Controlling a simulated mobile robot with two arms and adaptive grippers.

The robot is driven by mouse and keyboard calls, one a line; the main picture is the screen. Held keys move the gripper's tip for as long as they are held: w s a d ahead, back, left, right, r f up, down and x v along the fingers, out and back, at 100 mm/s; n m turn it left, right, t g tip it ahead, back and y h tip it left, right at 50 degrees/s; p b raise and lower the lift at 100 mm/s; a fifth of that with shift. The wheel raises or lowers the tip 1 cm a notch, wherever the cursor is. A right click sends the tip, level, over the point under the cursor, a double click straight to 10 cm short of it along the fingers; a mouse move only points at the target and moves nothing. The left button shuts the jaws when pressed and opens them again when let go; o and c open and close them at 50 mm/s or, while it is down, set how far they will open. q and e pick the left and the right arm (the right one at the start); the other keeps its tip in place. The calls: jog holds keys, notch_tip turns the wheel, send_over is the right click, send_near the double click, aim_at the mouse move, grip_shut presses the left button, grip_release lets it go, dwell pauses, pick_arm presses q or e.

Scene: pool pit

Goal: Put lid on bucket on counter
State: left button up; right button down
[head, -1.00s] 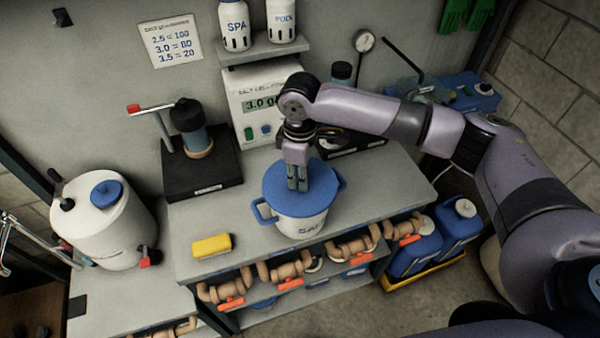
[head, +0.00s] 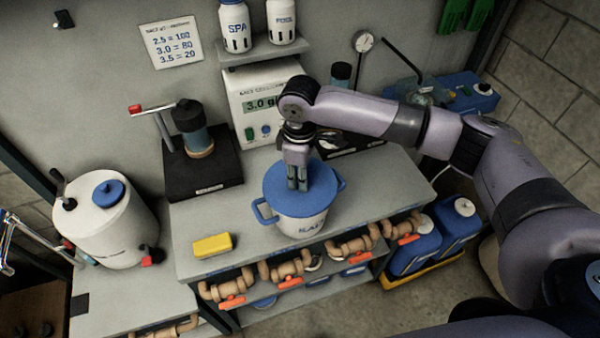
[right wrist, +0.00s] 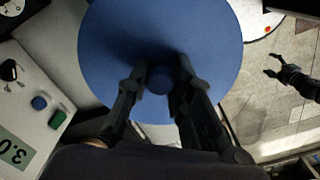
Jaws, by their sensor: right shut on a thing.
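The round blue lid (head: 280,200) lies over the top of the white bucket (head: 300,230), which has blue side handles and stands on the counter (head: 240,262). The lid looks level and lined up with the bucket; I cannot tell whether it is fully seated. My right gripper (head: 298,186) points straight down and is shut on the lid's knob. In the right wrist view the lid (right wrist: 115,45) covers the bucket's opening, with the knob between the fingers. My left gripper (right wrist: 272,65) shows at the right of that view, open and empty, away from the bucket.
A yellow sponge (head: 212,245) lies at the counter's front left. A black-based pump device (head: 203,175) and a salt meter (head: 262,105) stand behind the bucket. A white tank (head: 110,225) stands left. Pipes with orange valves (head: 290,282) run below the counter top.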

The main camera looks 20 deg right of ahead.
dwell(0.3)
jog(key=c, duration=1.3)
grip_release()
jog(key=shift+c, duration=0.2)
jog(key=o, duration=0.5)
notch_tip(320, 180, up, 3)
jog(key=p, duration=0.3)
jog(key=shift+f, duration=0.15)
jog(key=shift+r, duration=2.15)
